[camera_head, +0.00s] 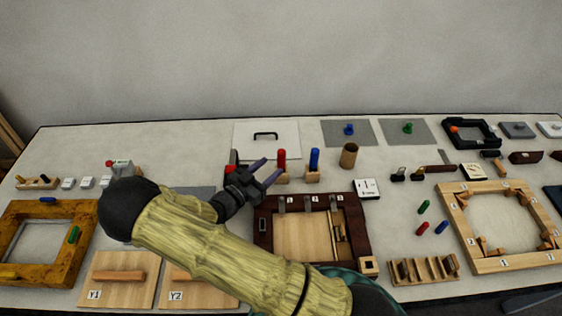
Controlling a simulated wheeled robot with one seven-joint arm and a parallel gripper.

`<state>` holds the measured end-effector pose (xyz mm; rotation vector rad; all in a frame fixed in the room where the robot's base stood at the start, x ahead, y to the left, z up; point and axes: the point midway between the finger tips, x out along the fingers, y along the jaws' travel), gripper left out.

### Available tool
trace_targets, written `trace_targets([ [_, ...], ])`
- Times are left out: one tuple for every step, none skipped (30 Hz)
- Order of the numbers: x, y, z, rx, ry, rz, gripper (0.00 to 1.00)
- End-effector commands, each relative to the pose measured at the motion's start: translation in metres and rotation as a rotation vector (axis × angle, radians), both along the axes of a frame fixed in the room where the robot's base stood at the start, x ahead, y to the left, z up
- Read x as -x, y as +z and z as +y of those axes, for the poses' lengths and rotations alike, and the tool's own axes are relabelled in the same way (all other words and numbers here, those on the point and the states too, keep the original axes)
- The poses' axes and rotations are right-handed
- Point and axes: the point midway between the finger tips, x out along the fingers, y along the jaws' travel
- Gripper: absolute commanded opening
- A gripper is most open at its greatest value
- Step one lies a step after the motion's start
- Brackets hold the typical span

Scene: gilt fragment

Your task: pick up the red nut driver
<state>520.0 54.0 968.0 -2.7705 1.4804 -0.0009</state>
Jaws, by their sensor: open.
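A red upright handle, apparently the red nut driver (282,158), stands in a small wooden block (282,178) near the middle of the table. A matching blue handle (314,159) stands in its own wooden block (312,174) just to the right. My gripper (272,168) is open, with its two dark fingers pointing toward the red handle from the left. The fingertips appear close to it; I cannot tell the gap in depth. Nothing shows between the fingers. The shaft of the red driver is hidden.
A dark wooden frame (362,240) lies in front. A brown cylinder (349,155) and a white labelled box (367,188) stand to the right. A white panel with a black handle (265,135) lies behind. Small coloured pegs (422,228) lie farther right. My arm covers part of the front left.

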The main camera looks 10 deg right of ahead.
Motion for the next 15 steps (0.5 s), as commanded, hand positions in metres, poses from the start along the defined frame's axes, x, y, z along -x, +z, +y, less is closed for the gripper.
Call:
trace_targets([
  [-0.001, 0.000, -0.001, 0.000, 0.000, 0.000, 0.48],
  [-0.001, 0.001, -0.002, 0.001, -0.001, -0.001, 0.48],
  [-0.003, 0.001, -0.005, 0.001, -0.001, 0.000, 0.48],
  [-0.004, 0.002, -0.007, 0.002, -0.002, 0.000, 0.48],
  [-0.006, 0.002, -0.010, 0.003, -0.003, 0.001, 0.48],
  [-0.009, 0.002, -0.015, 0.003, -0.003, 0.001, 0.48],
  [-0.011, 0.003, -0.019, 0.004, -0.003, 0.001, 0.48],
  [-0.014, 0.003, -0.023, 0.003, -0.002, 0.001, 0.48],
  [-0.018, 0.003, -0.029, 0.004, -0.003, 0.000, 0.48],
  [-0.021, 0.003, -0.033, 0.004, -0.003, 0.000, 0.48],
  [-0.024, 0.003, -0.037, 0.003, -0.002, 0.001, 0.48],
  [-0.027, 0.003, -0.042, 0.003, -0.001, 0.001, 0.48],
  [-0.029, 0.003, -0.045, 0.004, -0.002, 0.001, 0.48],
  [-0.031, 0.002, -0.048, 0.003, -0.002, 0.001, 0.48],
  [-0.033, 0.002, -0.050, 0.001, -0.001, 0.001, 0.48],
])
